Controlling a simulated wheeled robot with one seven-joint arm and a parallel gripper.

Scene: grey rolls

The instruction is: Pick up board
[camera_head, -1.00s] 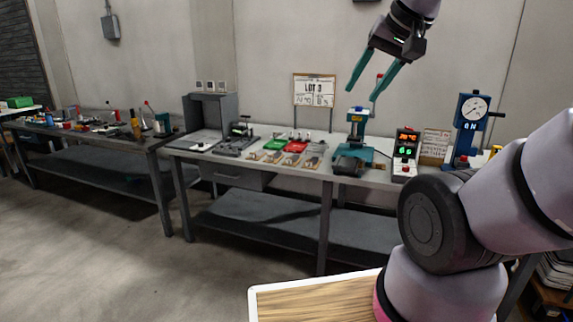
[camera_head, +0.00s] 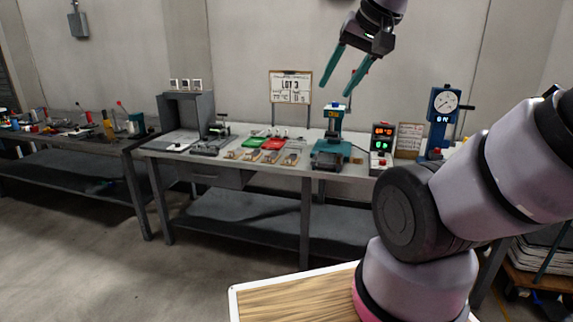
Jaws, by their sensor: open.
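My gripper (camera_head: 336,90) hangs open and empty, fingers pointing down, in front of the wall at upper right of centre. In the picture its fingers end just above the teal press on the bench; the distance between them cannot be told. Several things could be the board: a framed "LOT 3" sign board (camera_head: 290,87) standing at the bench's back, a small tan placard (camera_head: 409,141) at its right, and small tan pieces (camera_head: 272,157) lying near the front edge. Which one is meant cannot be told. My gripper touches none of them.
The grey workbench (camera_head: 215,160) holds a teal press (camera_head: 331,150), a red-and-green display box (camera_head: 381,147), a blue dial gauge (camera_head: 443,117), green and red trays (camera_head: 273,144) and a grey box (camera_head: 187,113). A cluttered bench (camera_head: 75,145) stands left. Floor between is clear.

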